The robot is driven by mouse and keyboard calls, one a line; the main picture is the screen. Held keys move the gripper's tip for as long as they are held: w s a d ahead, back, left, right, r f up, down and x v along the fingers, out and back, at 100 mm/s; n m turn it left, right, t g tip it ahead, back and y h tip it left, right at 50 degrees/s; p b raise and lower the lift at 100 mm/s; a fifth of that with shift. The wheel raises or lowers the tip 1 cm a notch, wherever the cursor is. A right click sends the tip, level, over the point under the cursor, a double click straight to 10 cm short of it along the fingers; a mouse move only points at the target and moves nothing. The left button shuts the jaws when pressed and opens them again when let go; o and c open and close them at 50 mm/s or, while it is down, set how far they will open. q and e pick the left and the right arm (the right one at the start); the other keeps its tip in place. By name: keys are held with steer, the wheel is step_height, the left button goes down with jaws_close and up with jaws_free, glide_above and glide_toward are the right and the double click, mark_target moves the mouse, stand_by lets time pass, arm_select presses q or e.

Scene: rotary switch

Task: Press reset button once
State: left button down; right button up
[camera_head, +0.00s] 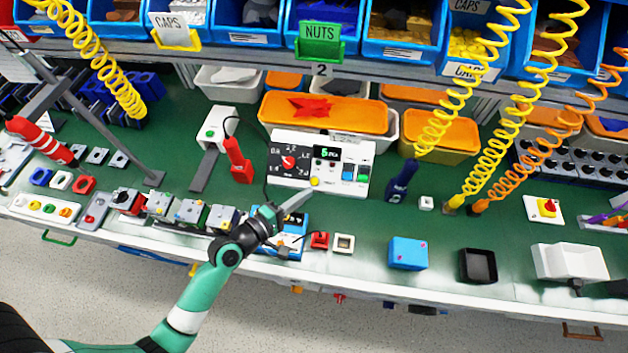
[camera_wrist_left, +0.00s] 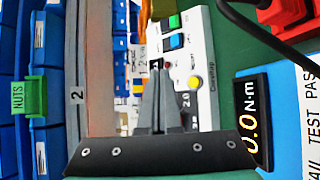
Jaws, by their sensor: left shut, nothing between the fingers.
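The white control panel (camera_head: 300,184) stands on the green bench. It carries a red rotary knob (camera_head: 289,161), a lit green display (camera_head: 327,152), blue (camera_head: 348,173) and green (camera_head: 362,176) buttons, and a round yellow button (camera_head: 315,182) at its lower edge. No reset label is readable. My left gripper (camera_head: 308,192) is shut and empty, its tips close to the yellow button; contact cannot be told. In the left wrist view the shut fingers (camera_wrist_left: 159,72) point at the panel, beside the yellow button (camera_wrist_left: 194,83), and hide part of the panel. My right gripper is not in view.
A blue torque tester (camera_head: 291,240) with a display lies under my left wrist. A red tool (camera_head: 238,160) stands left of the panel and a dark blue one (camera_head: 401,182) right of it. Orange bins (camera_head: 325,113) stand behind.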

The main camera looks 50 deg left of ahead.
mark_target(314, 181)
arm_select(q)
steer(key=w+a+f+b, duration=0.1)
steer(key=b, duration=0.1)
steer(key=w+a+f+b, duration=0.1)
steer(key=f+b, duration=0.1)
steer(key=w+a+f+b, duration=0.1)
steer(key=w+f+b, duration=0.1)
steer(key=b, duration=0.1)
steer(key=shift+f, duration=0.2)
steer(key=shift+w+a+f+b, duration=0.4)
steer(key=shift+w+b, duration=0.1)
steer(key=shift+b, duration=0.1)
stand_by(1.2)
steer(key=shift+w+a+f, duration=0.15)
steer(key=shift+w+f, duration=0.1)
steer(key=shift+f, duration=0.05)
